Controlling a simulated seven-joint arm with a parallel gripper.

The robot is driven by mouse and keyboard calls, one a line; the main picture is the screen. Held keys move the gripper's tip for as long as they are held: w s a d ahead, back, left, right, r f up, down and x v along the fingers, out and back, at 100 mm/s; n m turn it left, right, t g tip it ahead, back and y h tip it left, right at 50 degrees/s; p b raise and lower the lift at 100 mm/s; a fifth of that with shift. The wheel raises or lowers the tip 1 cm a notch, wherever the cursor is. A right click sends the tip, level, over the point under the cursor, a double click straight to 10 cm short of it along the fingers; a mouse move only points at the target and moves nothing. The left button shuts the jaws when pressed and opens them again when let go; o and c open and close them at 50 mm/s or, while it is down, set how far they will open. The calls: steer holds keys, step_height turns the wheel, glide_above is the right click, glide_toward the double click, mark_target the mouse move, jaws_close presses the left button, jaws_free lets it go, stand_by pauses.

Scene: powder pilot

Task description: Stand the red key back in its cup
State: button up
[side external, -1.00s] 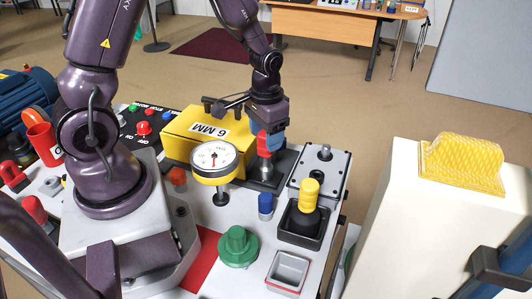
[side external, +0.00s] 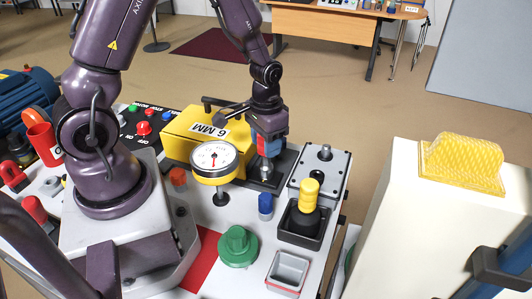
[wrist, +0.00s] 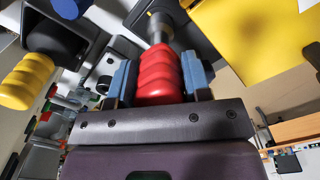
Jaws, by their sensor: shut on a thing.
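My gripper (side external: 268,148) is shut on the red key (wrist: 160,78), its blue fingertips on either side of the ribbed red handle in the wrist view. A silver shaft (wrist: 158,27) runs from the handle toward a black plate. In the side external view the key is mostly hidden by my gripper, with a silver part (side external: 265,168) below it over the black plate (side external: 268,183). I cannot tell whether the shaft touches the plate. A square grey cup with a red band (side external: 289,271) stands empty near the front edge.
A yellow 6 MM box (side external: 186,143) and a dial gauge (side external: 214,160) stand left of my gripper. A yellow key (side external: 309,190) stands in a black cup (side external: 302,229). A blue key (side external: 265,205) and green knob (side external: 238,246) are nearer the front. A cream cabinet (side external: 430,230) stands right.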

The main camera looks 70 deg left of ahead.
steer(key=shift+r, duration=2.4)
steer(key=s+d, duration=0.3)
steer(key=d, duration=0.9)
steer(key=s+d+f, duration=0.1)
steer(key=s+d, duration=0.2)
steer(key=d, duration=1)
steer(key=shift+s+d, duration=0.25)
steer(key=shift+s, duration=0.1)
steer(key=shift+f, duration=0.15)
steer(key=shift+f, duration=1.55)
steer(key=shift+f, duration=1.25)
steer(key=o, duration=1.3)
steer(key=shift+c, duration=0.2)
